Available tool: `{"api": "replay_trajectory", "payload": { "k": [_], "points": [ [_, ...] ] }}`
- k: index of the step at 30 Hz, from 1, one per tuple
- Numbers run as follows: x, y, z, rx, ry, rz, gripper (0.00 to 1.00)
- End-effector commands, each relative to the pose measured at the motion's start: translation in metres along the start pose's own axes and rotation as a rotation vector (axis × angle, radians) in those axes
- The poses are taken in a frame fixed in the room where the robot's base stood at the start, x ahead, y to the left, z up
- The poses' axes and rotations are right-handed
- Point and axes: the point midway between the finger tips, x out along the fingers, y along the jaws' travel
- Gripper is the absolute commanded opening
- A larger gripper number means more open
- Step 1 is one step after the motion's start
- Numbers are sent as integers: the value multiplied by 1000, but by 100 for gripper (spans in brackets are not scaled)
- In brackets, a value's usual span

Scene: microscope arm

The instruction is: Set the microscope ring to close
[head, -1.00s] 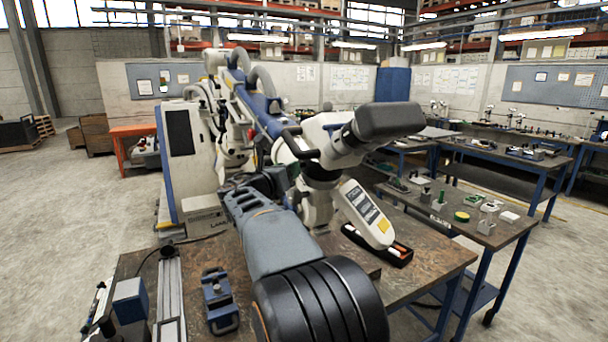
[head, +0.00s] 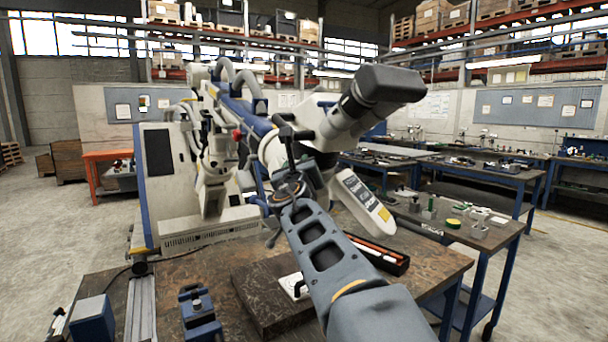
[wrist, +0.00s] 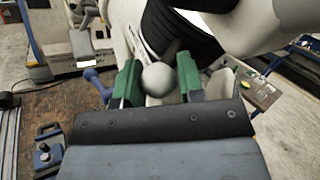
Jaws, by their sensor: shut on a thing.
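The microscope (head: 330,122) hangs from a jointed blue and white arm, its dark eyepiece end up to the right. A black ribbed ring (wrist: 183,36) shows close up at the top of the wrist view. A grey ball knob (wrist: 158,79) stands out just below it, between the green finger pads of my gripper (wrist: 157,86). My gripper is shut on this knob. In the head view my gripper (head: 287,188) is at the underside of the microscope head, where the ring and knob are mostly hidden. No setting mark on the ring is readable.
A white control panel (head: 362,203) hangs just right of my gripper. Below are a brown workbench (head: 200,262), a dark block (head: 258,300), a black tray (head: 385,258) and a blue clamp (head: 197,312). Side benches stand at the right.

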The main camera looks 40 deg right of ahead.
Motion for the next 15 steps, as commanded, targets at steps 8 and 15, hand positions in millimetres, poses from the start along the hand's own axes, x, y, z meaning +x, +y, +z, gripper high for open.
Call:
{"api": "replay_trajectory", "payload": {
  "k": [8, 15],
  "points": [
    [0, 0, 5, 2, -8, 6, 0],
    [0, 0, 3, 2, -6, 3, 52]
  ]
}}
